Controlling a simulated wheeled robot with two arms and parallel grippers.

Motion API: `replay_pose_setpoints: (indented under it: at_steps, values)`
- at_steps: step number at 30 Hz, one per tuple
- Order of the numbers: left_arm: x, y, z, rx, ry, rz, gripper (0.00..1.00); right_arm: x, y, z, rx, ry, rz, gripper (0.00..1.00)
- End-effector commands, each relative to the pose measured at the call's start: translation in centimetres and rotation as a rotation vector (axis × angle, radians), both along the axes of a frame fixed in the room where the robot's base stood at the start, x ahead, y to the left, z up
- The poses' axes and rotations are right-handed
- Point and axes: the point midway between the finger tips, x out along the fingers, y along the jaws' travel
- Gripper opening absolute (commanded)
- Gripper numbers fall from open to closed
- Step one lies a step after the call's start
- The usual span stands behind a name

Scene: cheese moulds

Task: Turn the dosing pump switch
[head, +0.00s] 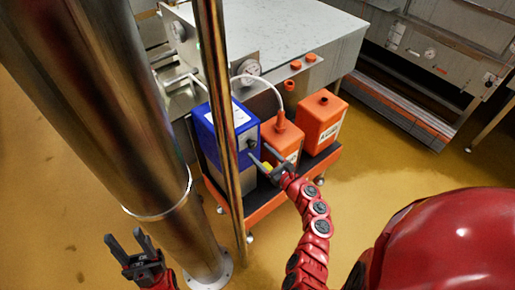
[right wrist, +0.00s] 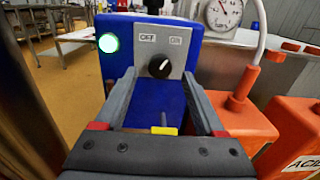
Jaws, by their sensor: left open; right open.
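The dosing pump is a blue box (head: 209,153) on a low cart in the head view, partly hidden by a thin steel post. In the right wrist view, its grey switch plate (right wrist: 185,58) has OFF and ON labels and a black knob (right wrist: 160,67). The knob's white mark points up and to the right, towards ON. A round green light (right wrist: 108,42) glows left of the plate. My right gripper (head: 258,152) is open in front of the plate, its fingertips either side of the knob; contact cannot be told. My left gripper (head: 126,236) is open and empty, low at the left.
Orange canisters (head: 321,122) stand beside the pump on the orange-edged cart (head: 265,208). A steel vat (head: 270,30) stands behind. Yellow floor is open at the right.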

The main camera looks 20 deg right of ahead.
Motion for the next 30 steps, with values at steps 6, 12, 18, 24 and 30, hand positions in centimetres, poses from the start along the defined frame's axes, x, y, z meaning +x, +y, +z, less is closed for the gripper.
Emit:
replay_pose_setpoints:
  at_steps: [6, 12, 18, 24, 30]
  values:
    - [0.0, 0.0, 0.1, 0.000, 0.000, 0.000, 0.50, 2.0, 0.7, 0.0, 0.000, 0.000, 0.002, 0.71]
    - [0.0, 0.0, 0.1, 0.000, 0.000, 0.000, 0.50, 2.3, 0.8, -0.1, 0.000, 0.001, 0.000, 0.71]
    - [0.0, 0.0, 0.1, 0.000, 0.000, 0.000, 0.50, 2.3, 0.8, -0.1, 0.000, 0.001, 0.000, 0.57]
    - [0.0, 0.0, 0.1, 0.000, 0.000, 0.000, 0.50, 2.2, 0.8, 0.0, 0.000, 0.000, 0.000, 0.21]
    - [0.0, 0.0, 0.1, 0.000, 0.000, 0.000, 0.50, 2.2, 0.8, 0.0, 0.000, 0.000, 0.000, 0.00]
